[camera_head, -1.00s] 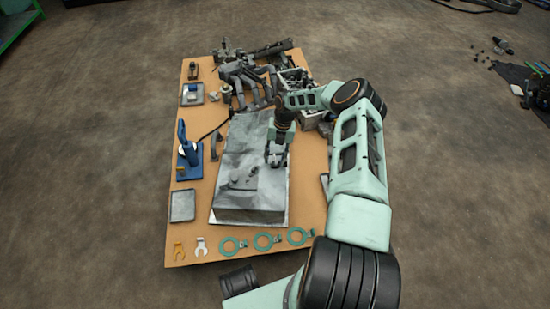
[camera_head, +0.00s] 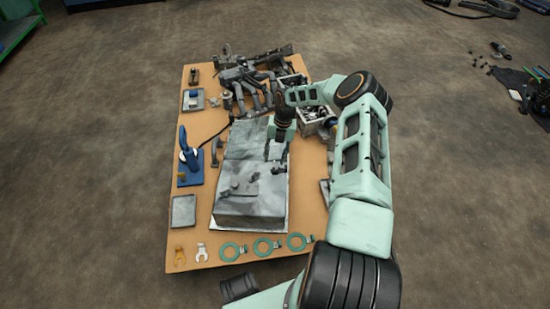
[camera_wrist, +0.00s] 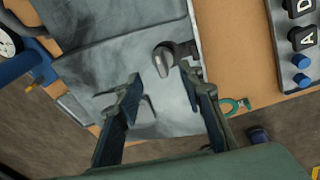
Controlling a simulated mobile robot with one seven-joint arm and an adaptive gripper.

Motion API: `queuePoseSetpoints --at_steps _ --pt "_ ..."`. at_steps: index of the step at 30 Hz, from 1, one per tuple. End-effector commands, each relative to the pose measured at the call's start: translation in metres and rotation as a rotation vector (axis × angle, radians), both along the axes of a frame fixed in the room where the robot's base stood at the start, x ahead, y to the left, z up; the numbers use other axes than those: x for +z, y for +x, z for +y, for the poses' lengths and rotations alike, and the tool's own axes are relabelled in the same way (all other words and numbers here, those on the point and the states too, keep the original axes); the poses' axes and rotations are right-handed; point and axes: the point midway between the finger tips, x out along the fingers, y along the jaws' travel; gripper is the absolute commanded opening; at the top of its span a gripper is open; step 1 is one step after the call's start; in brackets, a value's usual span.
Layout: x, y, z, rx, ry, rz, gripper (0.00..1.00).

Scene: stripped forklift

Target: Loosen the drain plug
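A grey metal tank (camera_head: 235,205) lies on the tan board, with small low fittings (camera_head: 243,186) on its top. In the wrist view the tank's scuffed surface (camera_wrist: 110,50) lies below my gripper. A dark grey fitting with a rounded end (camera_wrist: 163,60) stands near the right fingertip; I cannot tell for sure whether it is the drain plug. My gripper (camera_wrist: 160,84) is open, with its fingers wide apart and nothing held between them. In the head view my gripper (camera_head: 277,152) is over the tank's right side, and its fingertips are hard to make out.
Green rings (camera_head: 264,247) and two small wrench-like pieces (camera_head: 201,252) lie at the board's near edge. A blue stand with a gauge (camera_head: 189,165) is left of the tank. Dark engine parts (camera_head: 250,85) crowd the far end. Lettered dark knobs (camera_wrist: 300,37) show at the wrist view's right.

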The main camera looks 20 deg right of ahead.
Motion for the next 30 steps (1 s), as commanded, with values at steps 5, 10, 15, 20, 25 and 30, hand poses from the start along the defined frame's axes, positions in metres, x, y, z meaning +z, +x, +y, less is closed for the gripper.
queuePoseSetpoints --at_steps 5,10,15,20,25,30 --pt "0.000 0.000 0.000 0.000 0.000 0.000 0.51" --pt "0.000 0.000 0.000 0.000 0.000 0.000 0.56" --pt "0.001 0.000 0.000 0.000 0.000 0.000 0.56" --pt "0.015 0.001 -0.003 0.000 0.000 -0.001 0.56" --pt "0.048 0.002 -0.009 -0.001 -0.001 -0.002 0.56" --pt "0.083 0.003 -0.015 0.000 -0.002 -0.002 0.56"
